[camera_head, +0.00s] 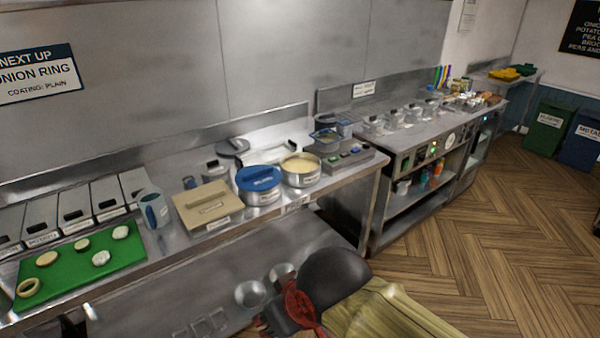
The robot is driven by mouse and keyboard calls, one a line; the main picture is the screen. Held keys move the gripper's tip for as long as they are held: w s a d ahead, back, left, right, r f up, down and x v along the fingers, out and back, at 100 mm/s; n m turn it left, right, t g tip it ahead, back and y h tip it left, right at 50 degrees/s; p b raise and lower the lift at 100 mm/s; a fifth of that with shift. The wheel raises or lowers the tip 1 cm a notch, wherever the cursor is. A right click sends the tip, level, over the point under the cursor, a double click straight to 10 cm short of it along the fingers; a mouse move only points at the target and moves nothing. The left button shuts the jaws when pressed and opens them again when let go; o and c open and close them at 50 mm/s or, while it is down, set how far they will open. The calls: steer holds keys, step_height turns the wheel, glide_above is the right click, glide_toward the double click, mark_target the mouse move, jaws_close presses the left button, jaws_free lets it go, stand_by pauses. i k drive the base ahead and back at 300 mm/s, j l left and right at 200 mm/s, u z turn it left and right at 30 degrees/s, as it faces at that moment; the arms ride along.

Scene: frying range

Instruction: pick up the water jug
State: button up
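The water jug appears to be the grey-blue jug (152,208) standing upright on the steel counter (225,236), with a dark blue mark on its side. It stands between the green board and a beige lidded box, with nothing gripping it. Dark and red parts of my arm end, with my gripper (290,312), show at the bottom centre. They are in front of the counter, low and to the right of the jug, and well apart from it. The fingers are not clear enough to tell open from shut.
A green board (80,262) with several food pieces lies left of the jug. The beige box (207,205), a blue-lidded pot (259,184) and an open pot (300,170) stand to its right. Grey bins (72,208) stand behind the board. Wooden floor (470,240) is open at right.

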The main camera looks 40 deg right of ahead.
mark_target(152, 205)
steer(key=i+z, duration=0.15)
steer(key=i, duration=0.4)
steer(key=i+j+z, duration=0.15)
steer(key=i, duration=0.4)
steer(key=i+j+z, duration=0.15)
steer(key=i, duration=0.4)
